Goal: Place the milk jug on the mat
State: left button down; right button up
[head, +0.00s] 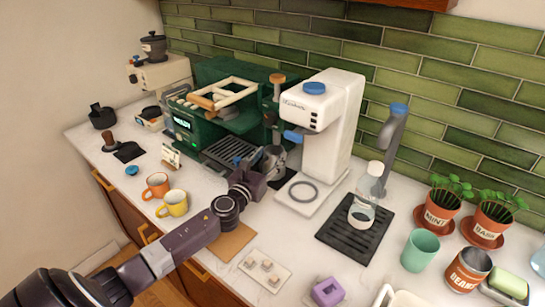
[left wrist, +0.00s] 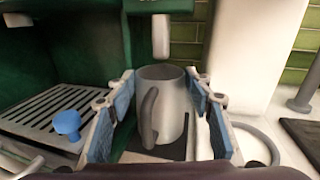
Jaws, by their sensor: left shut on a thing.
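The milk jug is a grey metal pitcher with a dark handle. It shows in the left wrist view (left wrist: 172,98) and partly in the head view (head: 280,161), at the right side of the green espresso machine. My left gripper (head: 262,163) is shut on it, with the blue finger pads on both sides of the jug. A dark square patch (left wrist: 150,157) lies below the jug; I cannot tell whether they touch. A plain brown mat (head: 234,243) lies near the counter's front, partly under my left arm. My right gripper is not in view.
A white grinder (head: 325,125) stands right of the jug, with a black ribbed tray (head: 340,245) holding a clear bottle beyond it. A spout (left wrist: 161,37) hangs above the jug. Orange (head: 156,186) and yellow cups (head: 173,204) stand left of my arm.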

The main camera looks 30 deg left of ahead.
pick_arm(q)
jog(key=shift+w+f, duration=0.25)
jog(key=shift+w, duration=0.25)
jog(key=shift+w+f, duration=0.2)
jog(key=shift+w, duration=0.3)
jog(key=shift+f+b, duration=0.3)
jog(key=shift+a+r, duration=0.1)
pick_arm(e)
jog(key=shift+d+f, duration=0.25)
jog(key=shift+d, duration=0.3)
pick_arm(q)
jog(key=shift+s, duration=0.1)
jog(key=shift+f, duration=0.25)
jog(key=c, duration=1)
grip_release()
jog(key=shift+o, duration=0.2)
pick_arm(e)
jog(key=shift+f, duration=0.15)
